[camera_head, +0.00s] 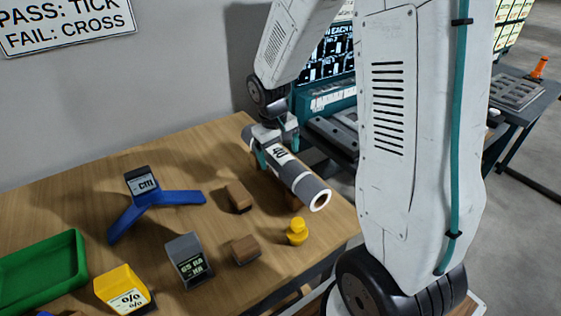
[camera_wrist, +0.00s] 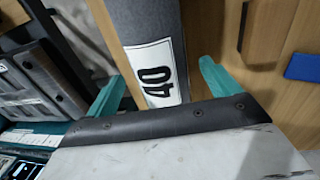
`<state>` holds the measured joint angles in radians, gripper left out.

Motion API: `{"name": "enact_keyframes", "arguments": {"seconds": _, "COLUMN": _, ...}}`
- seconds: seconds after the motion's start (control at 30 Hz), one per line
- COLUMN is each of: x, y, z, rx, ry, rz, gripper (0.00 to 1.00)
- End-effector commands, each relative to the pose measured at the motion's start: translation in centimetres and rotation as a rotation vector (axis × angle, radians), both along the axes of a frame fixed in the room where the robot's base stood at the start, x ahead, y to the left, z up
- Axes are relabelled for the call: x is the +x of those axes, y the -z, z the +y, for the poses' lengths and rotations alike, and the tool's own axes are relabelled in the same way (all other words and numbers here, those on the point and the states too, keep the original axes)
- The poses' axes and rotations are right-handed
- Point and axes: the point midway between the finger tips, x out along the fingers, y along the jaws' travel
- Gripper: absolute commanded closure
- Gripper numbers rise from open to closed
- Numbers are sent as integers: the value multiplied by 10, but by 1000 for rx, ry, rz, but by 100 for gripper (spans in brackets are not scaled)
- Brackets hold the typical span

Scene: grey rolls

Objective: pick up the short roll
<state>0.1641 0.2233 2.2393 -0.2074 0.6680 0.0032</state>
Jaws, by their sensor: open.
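A grey roll (camera_head: 301,183) with pale bands, a white end ring and a white label lies near the right edge of the wooden table (camera_head: 185,145). It is the only roll in view, so I cannot compare its length. Part of a wooden support shows beneath it. My gripper (camera_head: 277,143) is at the roll's far half, its teal fingers on either side. In the wrist view the roll (camera_wrist: 140,18) passes between the open fingers (camera_wrist: 162,72), with its label reading 40. Gaps show beside both fingers. The roll's near part is hidden by my gripper body there.
Wooden blocks (camera_head: 240,196) (camera_head: 245,251), a yellow knobbed piece (camera_head: 297,233), a blue angled piece (camera_head: 178,197), a grey display block (camera_head: 187,260), a yellow block (camera_head: 123,289) and a green tray (camera_head: 45,268) stand on the table. A wall is behind; machinery (camera_head: 332,131) lies beyond the right edge.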

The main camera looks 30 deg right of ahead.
Motion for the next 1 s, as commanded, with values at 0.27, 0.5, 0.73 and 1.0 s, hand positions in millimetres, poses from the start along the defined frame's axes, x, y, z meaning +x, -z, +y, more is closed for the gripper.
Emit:
{"name": "enact_keyframes", "arguments": {"seconds": 0.27, "x": -2, "y": 36, "z": -5, "rx": 0, "ry": -1, "rz": 2, "gripper": 12}}
{"name": "enact_keyframes", "arguments": {"seconds": 0.5, "x": -2, "y": 37, "z": -5, "rx": 0, "ry": -1, "rz": 0, "gripper": 12}}
{"name": "enact_keyframes", "arguments": {"seconds": 0.73, "x": -2, "y": 37, "z": -5, "rx": 0, "ry": -1, "rz": 0, "gripper": 67}}
{"name": "enact_keyframes", "arguments": {"seconds": 1.0, "x": -2, "y": 35, "z": -5, "rx": 0, "ry": -1, "rz": -1, "gripper": 67}}
